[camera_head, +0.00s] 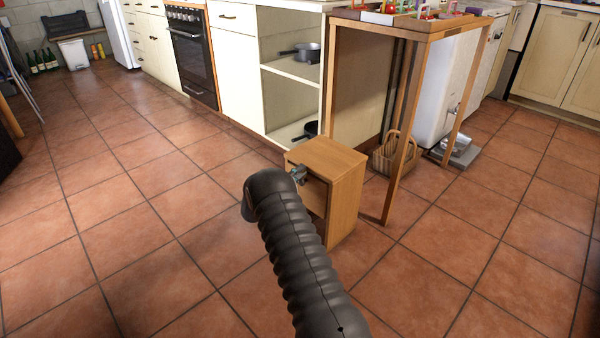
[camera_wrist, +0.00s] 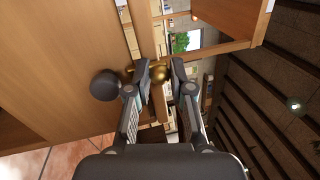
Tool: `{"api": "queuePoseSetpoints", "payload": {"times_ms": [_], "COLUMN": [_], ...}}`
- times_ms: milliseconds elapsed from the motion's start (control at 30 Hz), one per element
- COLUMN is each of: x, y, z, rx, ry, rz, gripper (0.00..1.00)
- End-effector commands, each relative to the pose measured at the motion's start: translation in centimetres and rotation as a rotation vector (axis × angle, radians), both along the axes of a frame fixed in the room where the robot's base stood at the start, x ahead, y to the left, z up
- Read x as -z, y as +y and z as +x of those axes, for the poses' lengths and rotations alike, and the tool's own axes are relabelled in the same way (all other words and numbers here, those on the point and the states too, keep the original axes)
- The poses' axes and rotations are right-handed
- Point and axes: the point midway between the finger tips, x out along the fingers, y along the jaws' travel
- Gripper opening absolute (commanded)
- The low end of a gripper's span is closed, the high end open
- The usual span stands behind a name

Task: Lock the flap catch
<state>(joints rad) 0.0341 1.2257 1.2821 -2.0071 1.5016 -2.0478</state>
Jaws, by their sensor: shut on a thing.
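A small wooden cabinet (camera_head: 343,190) stands on the tiled floor in the head view, and my arm reaches to its front face. In the wrist view its wooden front (camera_wrist: 70,60) fills the left side, with a dark round knob (camera_wrist: 105,85) on it. A small brass catch (camera_wrist: 160,73) sits between my fingertips. My gripper (camera_wrist: 163,68) is shut on the brass catch, beside the wooden edge. In the head view my gripper (camera_head: 299,175) is small and partly hidden by my arm, and the catch cannot be made out.
A tall wooden table (camera_head: 395,27) with colourful items on top stands right behind the cabinet. A wicker basket (camera_head: 392,153) is on the floor under it. White kitchen units (camera_head: 236,60) with open shelves and pans line the back. The tiled floor at left and right front is clear.

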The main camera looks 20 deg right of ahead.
Motion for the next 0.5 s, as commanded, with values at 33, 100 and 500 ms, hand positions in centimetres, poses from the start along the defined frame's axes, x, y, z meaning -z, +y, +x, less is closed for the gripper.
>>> {"api": "queuePoseSetpoints", "payload": {"times_ms": [33, 100, 500], "x": [-0.05, -0.04, 0.01], "y": [-0.08, -0.08, -0.07], "z": [0.03, 0.04, 0.06], "rx": [-0.001, 0.0, 0.0], "ry": [0.017, 0.037, 0.073], "rz": [-0.006, -0.014, -0.028], "gripper": [0.0, 0.0, 0.0]}}
